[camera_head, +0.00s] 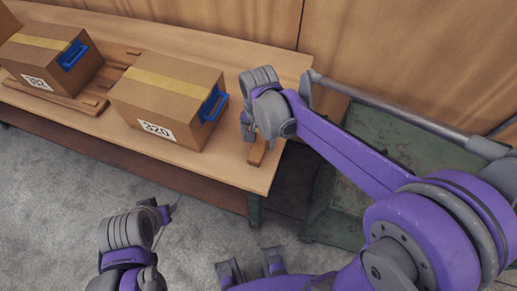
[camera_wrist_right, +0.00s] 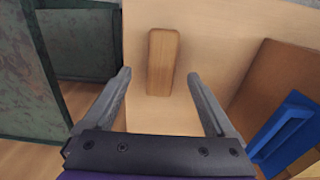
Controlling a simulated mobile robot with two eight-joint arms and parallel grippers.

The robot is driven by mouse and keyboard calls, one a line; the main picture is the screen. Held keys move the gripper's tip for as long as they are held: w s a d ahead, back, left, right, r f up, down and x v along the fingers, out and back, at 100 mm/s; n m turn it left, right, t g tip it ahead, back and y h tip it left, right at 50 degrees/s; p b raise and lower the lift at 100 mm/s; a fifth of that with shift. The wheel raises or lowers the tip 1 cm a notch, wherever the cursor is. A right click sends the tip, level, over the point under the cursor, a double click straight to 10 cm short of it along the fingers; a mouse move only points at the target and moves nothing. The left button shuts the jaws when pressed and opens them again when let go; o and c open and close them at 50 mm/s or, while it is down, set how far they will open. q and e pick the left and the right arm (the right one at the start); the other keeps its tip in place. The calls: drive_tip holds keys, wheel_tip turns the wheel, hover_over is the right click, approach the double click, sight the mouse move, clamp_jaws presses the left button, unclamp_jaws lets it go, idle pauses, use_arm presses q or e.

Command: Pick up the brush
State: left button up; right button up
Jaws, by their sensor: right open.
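The brush (camera_wrist_right: 162,62) shows in the right wrist view as a plain wooden block with rounded corners, on the tabletop; no bristles are visible. In the head view a small part of it (camera_head: 257,152) shows near the table's right end, partly hidden by my right gripper (camera_head: 249,132). In the right wrist view my right gripper (camera_wrist_right: 158,76) is open and empty, one finger on each side of the brush's near end, apart from it. My left gripper (camera_head: 166,210) is at the lower left, off the table; its jaws are unclear.
A cardboard box marked 320 (camera_head: 168,95), with a blue handle, stands left of the brush. Another box (camera_head: 45,62) stands farther left on a wooden pallet (camera_head: 90,101). A green metal structure (camera_head: 335,200) stands right of the wooden table (camera_head: 225,172).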

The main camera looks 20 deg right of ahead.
sight(258, 146)
drive_tip(key=f, duration=0.6)
drive_tip(key=shift+w, duration=0.3)
clamp_jaws()
wheel_tip(258, 146, up, 10)
drive_tip(key=shift+r+p, duration=0.1)
drive_tip(key=shift+p, duration=0.2)
drive_tip(key=c, duration=0.6)
unclamp_jaws()
drive_tip(key=c, duration=0.7)
drive_tip(key=shift+d, duration=0.1)
